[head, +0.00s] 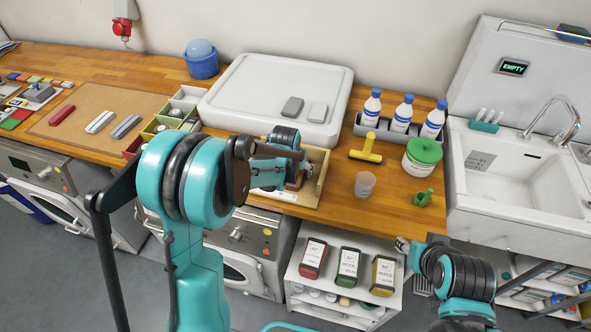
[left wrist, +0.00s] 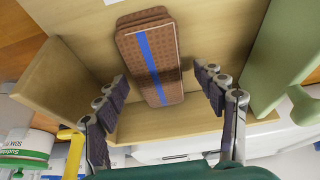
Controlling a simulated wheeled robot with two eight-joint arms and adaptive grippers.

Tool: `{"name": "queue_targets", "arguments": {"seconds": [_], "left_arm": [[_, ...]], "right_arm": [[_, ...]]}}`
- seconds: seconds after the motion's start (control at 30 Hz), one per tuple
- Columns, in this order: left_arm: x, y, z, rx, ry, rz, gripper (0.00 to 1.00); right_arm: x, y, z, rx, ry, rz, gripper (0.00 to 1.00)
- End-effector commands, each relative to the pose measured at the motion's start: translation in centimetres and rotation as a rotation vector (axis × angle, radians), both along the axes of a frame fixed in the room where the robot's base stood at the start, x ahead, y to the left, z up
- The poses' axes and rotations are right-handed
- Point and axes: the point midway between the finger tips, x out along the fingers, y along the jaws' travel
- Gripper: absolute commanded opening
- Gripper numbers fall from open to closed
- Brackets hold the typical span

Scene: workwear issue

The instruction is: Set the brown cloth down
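The brown cloth (left wrist: 150,55), folded or stacked in layers with a blue stripe, lies on the floor of an open wooden tray (left wrist: 55,85). In the head view my left gripper (head: 290,178) reaches down into this tray (head: 322,180) and mostly hides the cloth. In the left wrist view my left gripper (left wrist: 162,85) is open, with one finger on each side of the cloth's near part and gaps showing between fingers and cloth. My right gripper (head: 403,244) is low in front of the counter, small and partly hidden by its arm; its opening is unclear.
A yellow squeegee (head: 366,150), a clear cup (head: 365,184), a green-lidded tub (head: 422,157) and a small green item (head: 423,198) stand right of the tray. Bottles (head: 403,114) stand behind. A white board (head: 270,85) lies behind the tray; the sink (head: 515,180) is far right.

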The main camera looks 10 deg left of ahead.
Motion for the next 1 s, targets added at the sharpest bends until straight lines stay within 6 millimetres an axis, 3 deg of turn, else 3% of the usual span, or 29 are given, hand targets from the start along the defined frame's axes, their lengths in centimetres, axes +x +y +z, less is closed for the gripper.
{"name": "queue_targets", "arguments": {"seconds": [0.23, 0.6, 0.87, 1.0], "left_arm": [[-0.3, 0.0, 1.1, 0.000, 0.000, 0.000, 0.70], [-3.3, 0.1, 8.4, 0.000, 0.000, 0.000, 0.70], [-4.6, 0.2, 11.3, 0.000, 0.000, 0.000, 0.70], [-6.2, 0.3, 12.8, 0.000, -0.016, 0.002, 0.70]], "right_arm": [[0.0, 0.0, 0.6, 0.000, 0.000, 0.000, 0.40], [0.0, 0.0, 2.7, 0.000, 0.000, 0.000, 0.40], [0.0, 0.0, 3.3, 0.000, 0.000, 0.000, 0.40], [0.0, 0.0, 3.4, 0.000, 0.000, 0.000, 0.40]]}}
